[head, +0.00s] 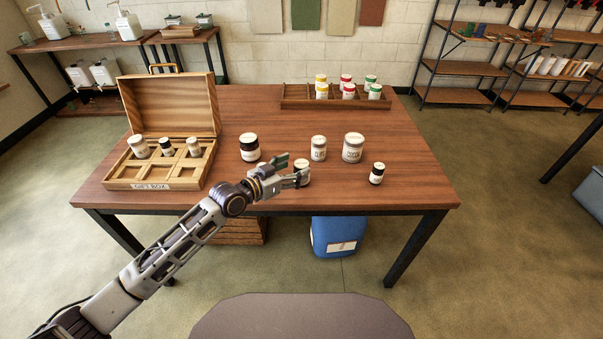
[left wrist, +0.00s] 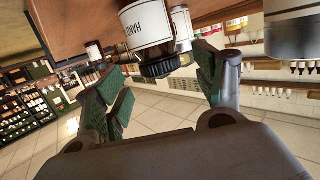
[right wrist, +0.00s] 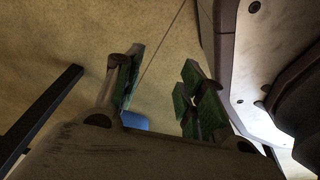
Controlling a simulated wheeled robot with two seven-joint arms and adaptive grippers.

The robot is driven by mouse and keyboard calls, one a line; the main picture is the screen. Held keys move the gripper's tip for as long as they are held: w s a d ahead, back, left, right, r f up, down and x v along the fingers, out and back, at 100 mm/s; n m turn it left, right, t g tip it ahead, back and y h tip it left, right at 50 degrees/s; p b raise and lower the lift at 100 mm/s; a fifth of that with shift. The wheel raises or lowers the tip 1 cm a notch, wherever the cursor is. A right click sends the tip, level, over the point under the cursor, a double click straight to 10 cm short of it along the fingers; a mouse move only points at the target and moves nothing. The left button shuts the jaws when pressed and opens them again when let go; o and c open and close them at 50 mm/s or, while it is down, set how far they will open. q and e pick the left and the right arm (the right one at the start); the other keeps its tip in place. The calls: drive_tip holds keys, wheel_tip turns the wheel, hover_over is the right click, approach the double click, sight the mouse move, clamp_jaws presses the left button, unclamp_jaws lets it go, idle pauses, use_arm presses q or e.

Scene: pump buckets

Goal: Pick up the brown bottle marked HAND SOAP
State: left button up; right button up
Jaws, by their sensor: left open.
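A bottle with a white label reading HAND and a dark ribbed cap (left wrist: 150,28) shows between the open fingers of my left gripper (left wrist: 155,80) in the left wrist view. The rest of its label is cut off. In the head view, a bottle partly hidden by that gripper (head: 292,170) stands near the table's front edge and seems to be the same one (head: 302,166). The fingers are at its left and front; no grip on it shows. My right gripper (right wrist: 160,80) is open and empty over the floor, outside the head view.
Other bottles stand close by on the wooden table (head: 240,200): a dark-banded one (head: 249,148), two pale ones (head: 318,149) (head: 353,148) and a small dark one (head: 377,173). An open gift box (head: 150,185) is at left, a bottle rack (head: 295,103) at the back.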

sight(298, 166)
use_arm(q)
drive_tip(key=shift+x, duration=2.05)
use_arm(e)
drive_tip(key=shift+w+a+r, duration=0.15)
drive_tip(key=shift+w+r, duration=0.25)
drive_tip(key=shift+w, duration=0.15)
drive_tip(key=shift+s+f, duration=0.1)
drive_tip(key=shift+s, duration=0.1)
use_arm(q)
drive_tip(key=c, duration=1.2)
